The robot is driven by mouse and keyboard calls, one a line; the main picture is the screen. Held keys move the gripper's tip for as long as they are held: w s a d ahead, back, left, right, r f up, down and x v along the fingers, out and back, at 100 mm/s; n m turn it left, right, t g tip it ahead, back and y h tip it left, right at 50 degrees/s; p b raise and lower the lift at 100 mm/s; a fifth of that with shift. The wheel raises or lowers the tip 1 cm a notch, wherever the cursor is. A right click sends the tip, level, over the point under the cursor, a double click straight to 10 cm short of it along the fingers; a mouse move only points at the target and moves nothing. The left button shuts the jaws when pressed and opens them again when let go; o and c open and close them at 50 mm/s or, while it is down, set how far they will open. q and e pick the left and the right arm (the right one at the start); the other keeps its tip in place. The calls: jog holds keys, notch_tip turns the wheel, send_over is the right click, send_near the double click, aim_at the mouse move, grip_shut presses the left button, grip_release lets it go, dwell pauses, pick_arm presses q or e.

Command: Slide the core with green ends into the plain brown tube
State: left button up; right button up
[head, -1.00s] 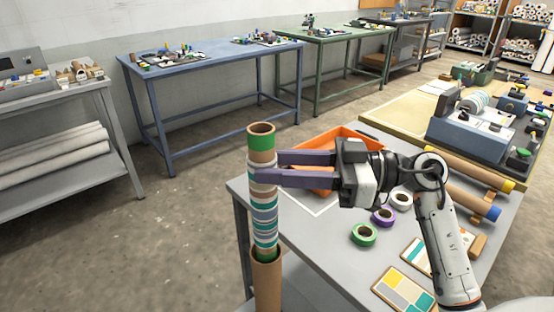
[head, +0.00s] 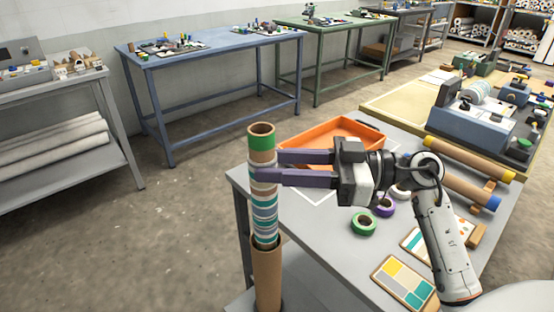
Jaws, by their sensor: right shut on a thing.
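The core with green ends (head: 264,198) stands upright, with a striped band around its middle and a green ring near its open top. My right gripper (head: 266,173) is shut on its upper part, below the green ring, reaching in from the right. The plain brown tube (head: 267,278) stands upright directly below, just off the left edge of the grey table. The core's lower end is hidden by the tube's rim and appears to be inside the tube's mouth. The two look roughly in line. My left gripper is not in view.
The grey table (head: 318,258) holds an orange tray (head: 318,132), several tape rolls such as a green one (head: 363,224), colour cards (head: 404,282), and tubes with yellow (head: 468,158) and blue ends (head: 468,190). Open floor lies left of the tube.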

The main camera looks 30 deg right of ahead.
jog(key=shift+f, duration=1.25)
jog(key=shift+f, duration=0.15)
jog(key=shift+f+b, duration=0.5)
jog(key=shift+f, duration=1.35)
jog(key=o, duration=1.1)
jog(key=shift+o, duration=0.2)
jog(key=shift+r, duration=0.1)
